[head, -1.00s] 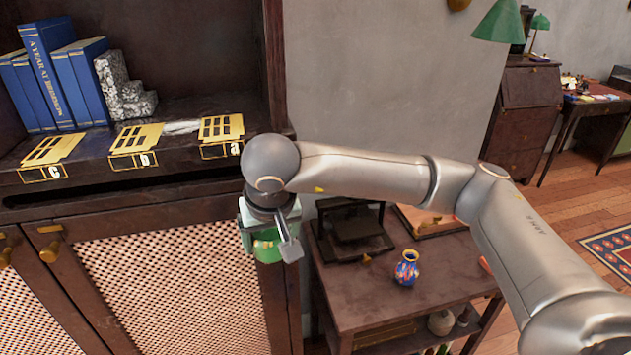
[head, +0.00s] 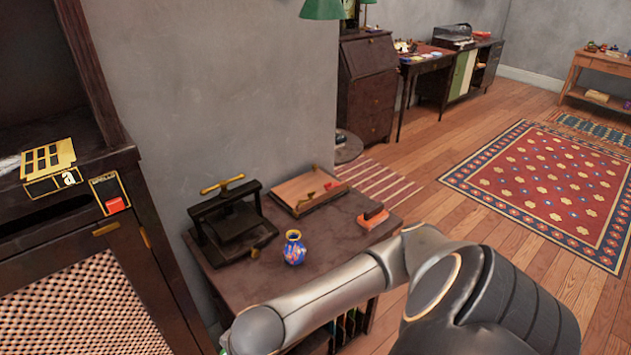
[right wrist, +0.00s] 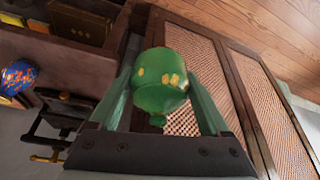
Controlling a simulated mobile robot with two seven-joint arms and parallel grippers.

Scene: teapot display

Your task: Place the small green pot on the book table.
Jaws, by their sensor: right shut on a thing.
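The small green pot (right wrist: 163,85), with yellow marks, is between the fingers of my right gripper (right wrist: 161,72) in the right wrist view. The gripper is shut on it. In the head view my right arm reaches across the lower part of the picture, and its gripper end is cut off at the bottom edge. The dark wooden table (head: 330,240), likely the book table, stands beyond the arm, with a black book press (head: 232,225) on it. My left gripper is not in view.
On the table are a blue patterned vase (head: 294,248), a wooden board or tray (head: 308,190) and a red-orange block (head: 372,217). A tall dark cabinet (head: 130,220) stands at left. The table's front middle has bare room. Open floor and a rug (head: 545,190) lie at right.

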